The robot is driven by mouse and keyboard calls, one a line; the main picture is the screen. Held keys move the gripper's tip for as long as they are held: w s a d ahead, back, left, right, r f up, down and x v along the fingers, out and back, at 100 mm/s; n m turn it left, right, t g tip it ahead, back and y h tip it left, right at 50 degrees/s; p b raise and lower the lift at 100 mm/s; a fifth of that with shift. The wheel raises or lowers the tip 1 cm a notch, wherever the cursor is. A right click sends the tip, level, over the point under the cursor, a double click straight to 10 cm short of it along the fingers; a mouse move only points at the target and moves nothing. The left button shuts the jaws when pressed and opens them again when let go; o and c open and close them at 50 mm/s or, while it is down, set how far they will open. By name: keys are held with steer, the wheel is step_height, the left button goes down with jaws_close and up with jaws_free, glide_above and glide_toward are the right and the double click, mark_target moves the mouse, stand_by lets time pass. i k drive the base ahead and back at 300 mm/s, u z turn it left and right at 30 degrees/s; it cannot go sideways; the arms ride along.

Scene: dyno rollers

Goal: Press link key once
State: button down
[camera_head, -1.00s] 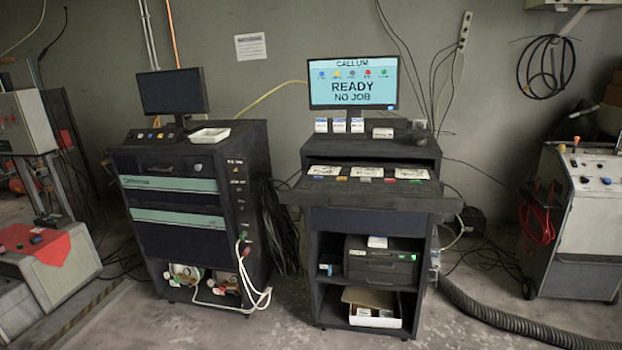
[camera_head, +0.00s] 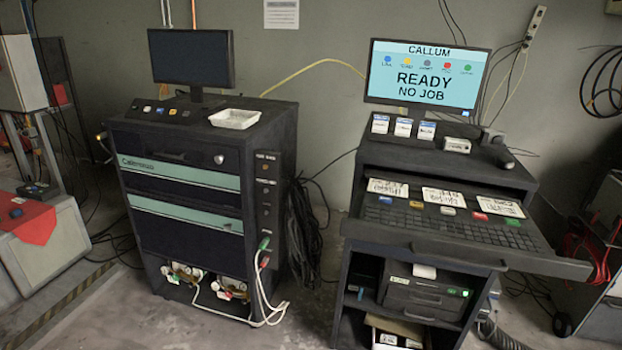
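A row of coloured keys lies on the pulled-out keyboard drawer (camera_head: 465,232) of the right-hand dark cabinet: a blue key (camera_head: 385,199), a yellow key (camera_head: 416,204), a pale key (camera_head: 448,210), a red key (camera_head: 480,216) and a green key (camera_head: 513,222). The monitor (camera_head: 425,75) above reads "CALLUM", "READY", "NO JOB". It shows coloured dots with small labels; the one under the blue dot seems to read "LINK", but it is too small to be sure. White printed cards (camera_head: 443,197) lie behind the keys. My gripper is not in view.
A dark cabinet with teal drawers (camera_head: 180,173) stands left, bearing a dark monitor (camera_head: 191,58) and white tray (camera_head: 235,118). Black cables (camera_head: 303,225) hang between the cabinets. A red cloth (camera_head: 25,222) lies far left. Some open floor (camera_head: 130,320) shows in front.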

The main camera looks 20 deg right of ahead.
mark_target(385, 200)
steer(key=z, duration=0.2)
steer(key=i, duration=1.55)
steer(key=z, duration=0.75)
